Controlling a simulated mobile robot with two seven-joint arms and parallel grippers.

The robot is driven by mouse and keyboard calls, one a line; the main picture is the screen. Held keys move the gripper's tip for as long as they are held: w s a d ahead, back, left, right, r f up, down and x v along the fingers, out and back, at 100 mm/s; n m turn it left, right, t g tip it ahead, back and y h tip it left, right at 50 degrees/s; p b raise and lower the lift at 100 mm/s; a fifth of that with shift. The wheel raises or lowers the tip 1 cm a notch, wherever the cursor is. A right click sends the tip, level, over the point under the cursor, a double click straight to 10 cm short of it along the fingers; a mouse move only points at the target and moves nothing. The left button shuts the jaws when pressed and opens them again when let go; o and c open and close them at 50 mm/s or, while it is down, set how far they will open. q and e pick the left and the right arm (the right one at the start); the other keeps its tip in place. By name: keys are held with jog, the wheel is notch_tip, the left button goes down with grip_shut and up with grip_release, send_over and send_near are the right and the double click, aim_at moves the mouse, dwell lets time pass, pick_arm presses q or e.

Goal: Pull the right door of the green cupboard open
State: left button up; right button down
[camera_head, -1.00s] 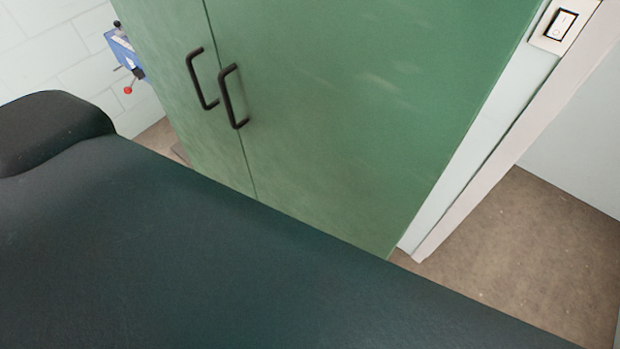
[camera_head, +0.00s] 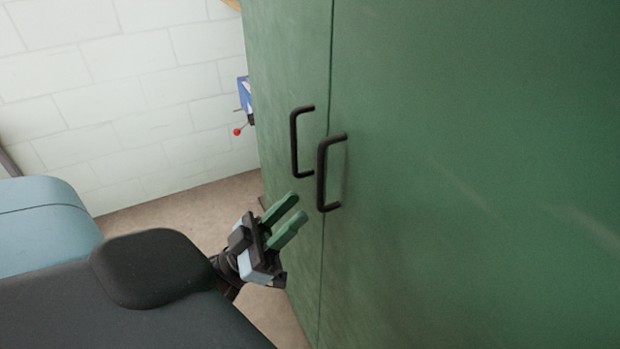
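The green cupboard's right door (camera_head: 460,190) fills the right of the head view and looks shut. Its black bar handle (camera_head: 322,175) stands upright near the seam between the doors. The left door (camera_head: 282,60) is shut too, with a matching black handle (camera_head: 296,143) just to the left. My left gripper (camera_head: 296,208) is below and left of the right door's handle, apart from it. Its two green fingers are spread with a gap between them, and nothing is in them. My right gripper is not in view.
A white block wall (camera_head: 120,90) and brown floor (camera_head: 170,205) lie to the left of the cupboard. A blue device (camera_head: 244,96) with a red knob (camera_head: 237,131) shows beside the cupboard's left edge.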

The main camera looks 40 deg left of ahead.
aim_at(320, 205)
pick_arm(q)
jog(key=shift+w+d+r+m+g+h+p, duration=0.2)
jog(key=shift+w+d+r+h+p, duration=0.4)
jog(key=shift+r, duration=0.5)
jog(key=shift+w+d+r+m+g+h+p, duration=0.15)
jog(key=shift+w+d+r+m, duration=0.25)
jog(key=shift+w+r, duration=0.5)
jog(key=shift+w+d+r+m+g+h+p, duration=0.15)
jog(key=shift+w+d+r+h+p, duration=0.35)
jog(key=shift+r, duration=0.75)
jog(key=shift+c, duration=0.3)
grip_shut()
